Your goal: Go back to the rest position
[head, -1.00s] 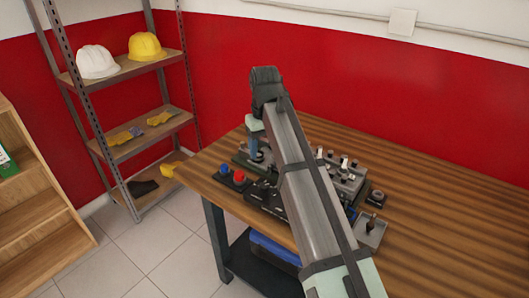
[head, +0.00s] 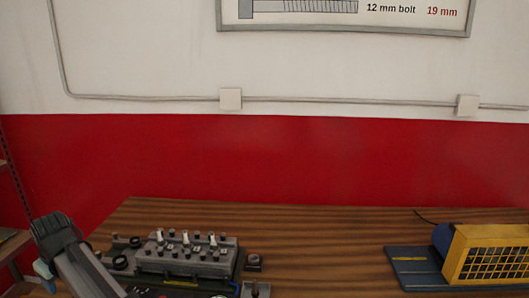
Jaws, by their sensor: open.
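My arm comes up from the bottom edge at the lower left of the head view, with a dark wrist joint at its end. The front of that trainer is cut off by the bottom edge.
The brown wooden table (head: 330,240) is bare between the engine trainer and a blue base (head: 412,265) with a yellow grille guard (head: 492,262) at the right. A small dark block (head: 254,261) stands beside the trainer. A red and white wall (head: 270,155) closes the back.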

